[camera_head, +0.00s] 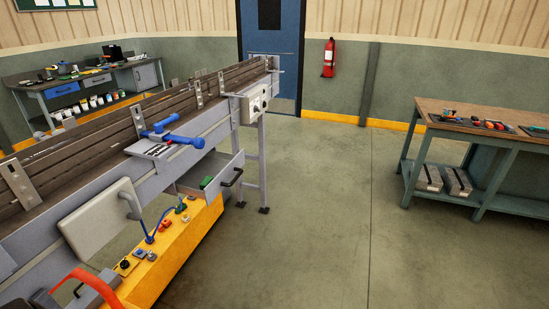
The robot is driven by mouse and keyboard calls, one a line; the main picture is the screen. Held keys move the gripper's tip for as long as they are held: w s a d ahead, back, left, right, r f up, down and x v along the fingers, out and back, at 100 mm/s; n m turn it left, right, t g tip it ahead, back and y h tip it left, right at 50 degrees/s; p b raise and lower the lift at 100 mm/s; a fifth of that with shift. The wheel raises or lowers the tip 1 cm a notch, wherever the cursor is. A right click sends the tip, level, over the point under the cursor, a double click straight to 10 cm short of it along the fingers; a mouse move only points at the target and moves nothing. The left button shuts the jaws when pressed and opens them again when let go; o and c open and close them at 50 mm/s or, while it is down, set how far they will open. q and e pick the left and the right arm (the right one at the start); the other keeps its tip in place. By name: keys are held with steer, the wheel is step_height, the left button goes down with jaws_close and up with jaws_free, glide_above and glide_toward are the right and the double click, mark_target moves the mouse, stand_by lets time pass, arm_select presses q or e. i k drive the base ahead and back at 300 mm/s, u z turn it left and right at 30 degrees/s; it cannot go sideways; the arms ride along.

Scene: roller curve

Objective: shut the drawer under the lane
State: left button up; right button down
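The grey drawer (213,173) under the lane (100,130) stands pulled out toward the right. Its dark handle (233,178) is on the front, facing the open floor. A green item (206,183) lies inside the drawer. The lane is a long conveyor running from the lower left to the back middle, on grey legs. Neither of my grippers shows in this view.
A yellow unit (175,250) with knobs and blue cables stands below the lane. A blue tool (170,136) is on the lane's side. A workbench (490,125) stands right. The concrete floor (330,220) between is clear.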

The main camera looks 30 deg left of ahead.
mark_target(222, 166)
steer(key=u, duration=0.1)
steer(key=i, duration=0.8)
steer(key=u, duration=1.05)
steer(key=i, duration=0.75)
steer(key=u, duration=0.75)
